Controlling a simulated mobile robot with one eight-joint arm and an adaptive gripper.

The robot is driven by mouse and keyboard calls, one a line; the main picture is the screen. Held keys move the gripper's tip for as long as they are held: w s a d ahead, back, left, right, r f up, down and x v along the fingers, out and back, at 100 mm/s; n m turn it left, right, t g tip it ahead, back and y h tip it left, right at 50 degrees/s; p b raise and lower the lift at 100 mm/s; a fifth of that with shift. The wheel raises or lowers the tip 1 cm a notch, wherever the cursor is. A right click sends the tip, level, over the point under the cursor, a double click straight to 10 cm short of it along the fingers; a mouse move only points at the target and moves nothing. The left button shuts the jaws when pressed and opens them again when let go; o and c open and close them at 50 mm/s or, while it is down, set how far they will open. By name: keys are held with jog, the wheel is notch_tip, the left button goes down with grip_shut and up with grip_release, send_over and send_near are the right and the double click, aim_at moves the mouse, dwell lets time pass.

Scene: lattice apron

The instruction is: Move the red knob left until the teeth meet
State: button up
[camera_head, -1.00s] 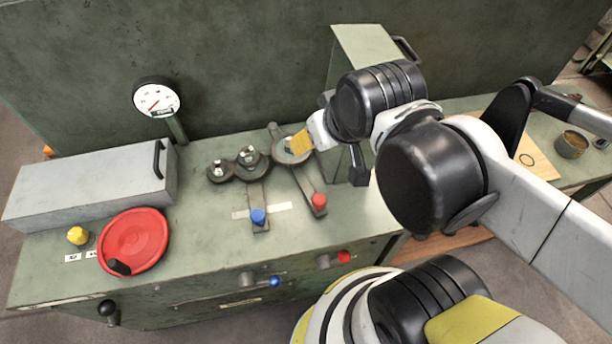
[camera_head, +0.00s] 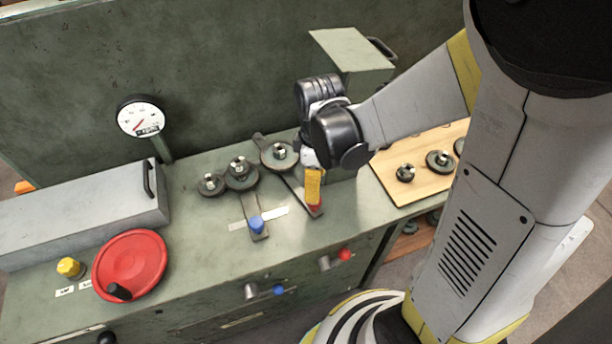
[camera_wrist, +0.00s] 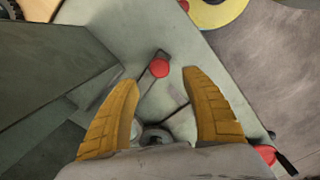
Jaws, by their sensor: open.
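The red knob (camera_head: 315,208) sits at the front end of a dark slotted arm on the green bench, partly hidden by my gripper. The right gear (camera_head: 280,154) is at the arm's back part. The middle gear (camera_head: 240,172) is left of it; I cannot tell whether their teeth touch. My gripper (camera_head: 313,198) points down over the red knob. In the wrist view the yellow fingers (camera_wrist: 165,75) are spread apart, with the red knob (camera_wrist: 160,68) between and just beyond the tips, not gripped.
A blue knob (camera_head: 256,224) and its arm stand left of the red knob. A red handwheel (camera_head: 130,265) and a long grey box (camera_head: 80,215) are further left. A green upright box (camera_head: 350,50) is behind my gripper. A wooden board (camera_head: 400,185) holds loose gears at right.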

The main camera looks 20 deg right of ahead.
notch_tip(320, 180, down, 8)
jog(key=b, duration=0.3)
jog(key=shift+r, duration=0.1)
